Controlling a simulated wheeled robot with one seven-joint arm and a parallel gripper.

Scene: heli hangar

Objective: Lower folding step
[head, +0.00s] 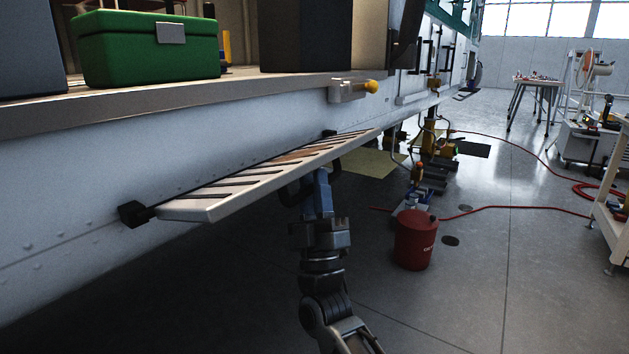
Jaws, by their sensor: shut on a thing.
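The folding step (285,165) is a long, pale, slotted tread along the lower side of the helicopter's white hull (150,160). It sticks out from the hull, close to level, with black hinge blocks at its ends. A brownish worn patch shows on its tread. My gripper (318,178) is at the outer edge of the step, toward its far half, coming up from below. It is shut on the step; its fingertips are partly hidden by the step's edge.
A red bucket (415,240) stands on the floor to the right. A red hose (510,207) crosses the floor.

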